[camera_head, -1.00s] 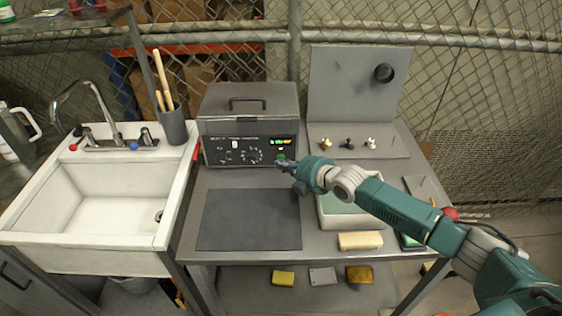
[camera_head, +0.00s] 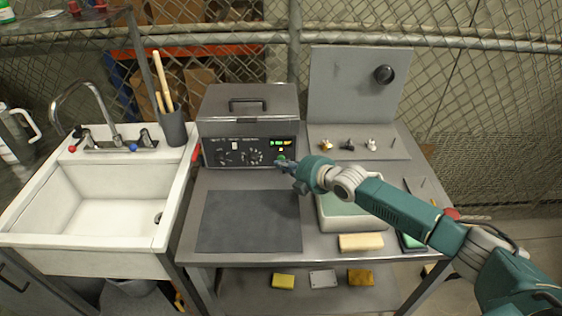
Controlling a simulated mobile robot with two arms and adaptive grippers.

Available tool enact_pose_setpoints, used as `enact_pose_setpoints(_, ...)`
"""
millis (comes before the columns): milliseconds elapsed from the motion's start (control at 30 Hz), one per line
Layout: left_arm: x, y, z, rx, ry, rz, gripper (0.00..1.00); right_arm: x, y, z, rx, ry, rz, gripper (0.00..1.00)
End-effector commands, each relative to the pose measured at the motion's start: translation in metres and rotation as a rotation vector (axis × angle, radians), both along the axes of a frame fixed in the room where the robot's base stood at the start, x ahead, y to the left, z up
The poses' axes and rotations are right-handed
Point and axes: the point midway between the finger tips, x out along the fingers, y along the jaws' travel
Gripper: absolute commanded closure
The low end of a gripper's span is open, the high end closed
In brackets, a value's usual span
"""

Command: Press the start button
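A grey box-shaped tank unit (camera_head: 247,112) with a lid handle stands at the back of the metal table. Its dark front panel (camera_head: 215,160) has knobs, a white switch and a small lit display (camera_head: 281,143). A green button (camera_head: 281,157) shows below the display at the panel's right side. My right gripper (camera_head: 281,164) is at the panel, its tip just below the green button and overlapping its lower edge; whether it touches cannot be told. Its fingers are too small and dark to tell open from shut. My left gripper is not in view.
A dark mat (camera_head: 249,222) lies in front of the unit. A pale tray (camera_head: 343,222) sits under my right forearm, with a beige block (camera_head: 361,242) before it. A board (camera_head: 350,85) with small fittings stands right. A sink (camera_head: 110,200) is left.

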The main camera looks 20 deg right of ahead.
Motion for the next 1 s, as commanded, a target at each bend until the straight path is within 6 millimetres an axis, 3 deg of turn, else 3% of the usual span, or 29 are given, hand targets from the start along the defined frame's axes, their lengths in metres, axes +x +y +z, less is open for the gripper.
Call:
enact_pose_setpoints(567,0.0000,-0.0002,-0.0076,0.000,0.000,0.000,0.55,0.0048,-0.0020,-0.0002,0.000,-0.001,-0.001,1.00)
enact_pose_setpoints(1000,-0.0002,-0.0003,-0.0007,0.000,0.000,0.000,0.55,0.0008,-0.0006,0.0017,0.001,0.000,0.000,1.00)
